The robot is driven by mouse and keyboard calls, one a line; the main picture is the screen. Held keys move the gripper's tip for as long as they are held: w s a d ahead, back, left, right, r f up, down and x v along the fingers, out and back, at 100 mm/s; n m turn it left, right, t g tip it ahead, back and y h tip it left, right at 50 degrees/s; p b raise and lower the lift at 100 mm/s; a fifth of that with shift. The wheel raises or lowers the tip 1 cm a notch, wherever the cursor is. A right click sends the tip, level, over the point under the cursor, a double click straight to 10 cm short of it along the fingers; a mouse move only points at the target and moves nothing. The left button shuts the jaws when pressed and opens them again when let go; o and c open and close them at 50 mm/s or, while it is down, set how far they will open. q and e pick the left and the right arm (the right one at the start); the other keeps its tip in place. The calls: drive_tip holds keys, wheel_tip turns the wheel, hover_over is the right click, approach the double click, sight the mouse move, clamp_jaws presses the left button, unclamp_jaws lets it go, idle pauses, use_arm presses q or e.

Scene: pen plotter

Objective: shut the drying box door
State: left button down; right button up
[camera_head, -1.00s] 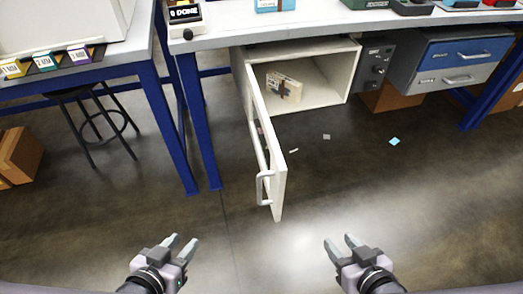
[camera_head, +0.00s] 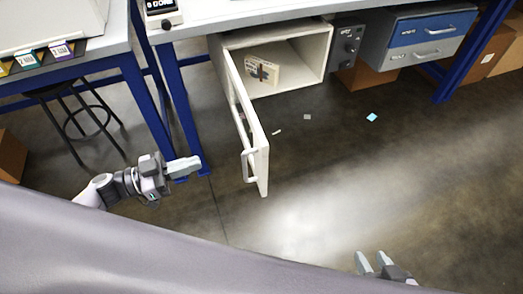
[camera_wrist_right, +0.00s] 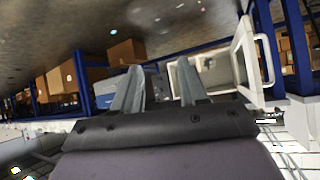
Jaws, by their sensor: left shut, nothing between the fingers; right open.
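The drying box (camera_head: 273,32) is a white open-fronted box under the bench, with a pale item with a dark cross-shaped mark (camera_head: 262,70) inside. Its white door (camera_head: 256,140) stands wide open toward me, hinged at the box's left side, with a bar handle (camera_head: 247,166) on its left face. My left gripper (camera_head: 198,164) is shut and empty, left of the door handle and apart from it. My right gripper (camera_head: 371,262) is open and empty at the bottom right, well away from the door. The right wrist view also shows the door (camera_wrist_right: 246,62) beyond the open fingers (camera_wrist_right: 157,88).
A grey box with knobs (camera_head: 346,44) and a blue-and-grey drawer unit (camera_head: 425,38) hang right of the drying box. A blue table leg (camera_head: 186,110) stands near my left gripper. A dark stool (camera_head: 75,120) is at left. The floor before the door is clear.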

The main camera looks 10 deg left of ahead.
sight(259, 148)
use_arm(q)
drive_tip(key=shift+g, duration=0.5)
drive_tip(key=x, duration=0.7)
drive_tip(key=b+x, duration=0.1)
drive_tip(key=x, duration=0.5)
drive_tip(key=shift+w+d+r+b, duration=0.2)
drive_tip(key=shift+d+b, duration=0.1)
drive_tip(key=shift+d, duration=0.1)
